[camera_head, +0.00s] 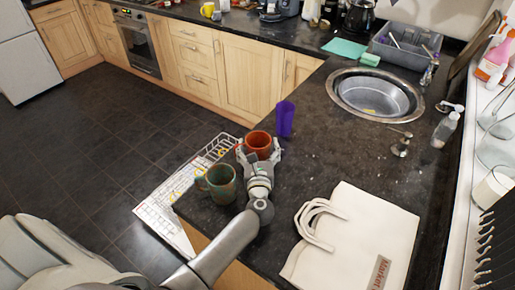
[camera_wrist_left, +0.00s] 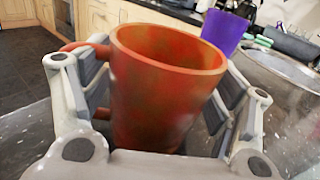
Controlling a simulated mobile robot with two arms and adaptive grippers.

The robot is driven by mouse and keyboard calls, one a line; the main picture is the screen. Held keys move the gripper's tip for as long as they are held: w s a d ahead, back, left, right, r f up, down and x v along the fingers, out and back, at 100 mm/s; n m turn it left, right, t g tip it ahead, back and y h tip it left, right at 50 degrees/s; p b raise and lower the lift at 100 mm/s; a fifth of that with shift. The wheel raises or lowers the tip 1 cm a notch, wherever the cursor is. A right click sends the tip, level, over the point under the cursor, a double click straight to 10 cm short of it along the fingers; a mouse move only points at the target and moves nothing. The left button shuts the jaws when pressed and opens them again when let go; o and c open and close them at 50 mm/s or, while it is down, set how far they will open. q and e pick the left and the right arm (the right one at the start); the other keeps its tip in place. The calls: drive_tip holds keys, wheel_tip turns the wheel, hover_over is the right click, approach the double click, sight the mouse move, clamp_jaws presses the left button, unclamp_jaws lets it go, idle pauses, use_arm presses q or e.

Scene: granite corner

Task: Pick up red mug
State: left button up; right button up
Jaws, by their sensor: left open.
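The red mug (camera_head: 259,142) stands upright on the dark granite counter near its left edge. My left gripper (camera_head: 260,153) is open, with its fingers on either side of the red mug. In the left wrist view the red mug (camera_wrist_left: 160,90) fills the space between the fingers of my left gripper (camera_wrist_left: 155,100), with its handle toward the left finger. Gaps show between the mug and the right finger; contact on the left side is unclear. My right gripper is not in view.
A green-brown mug (camera_head: 217,183) stands close to my left gripper, at the counter edge. A purple cup (camera_head: 285,118) stands just behind the red mug. A white tote bag (camera_head: 355,240) lies at the front right. A round sink (camera_head: 345,97) is farther back. Counter between mug and sink is clear.

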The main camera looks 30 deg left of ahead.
use_arm(q)
drive_tip(key=shift+w+a, duration=0.1)
drive_tip(key=shift+w, duration=0.15)
drive_tip(key=shift+c, duration=0.4)
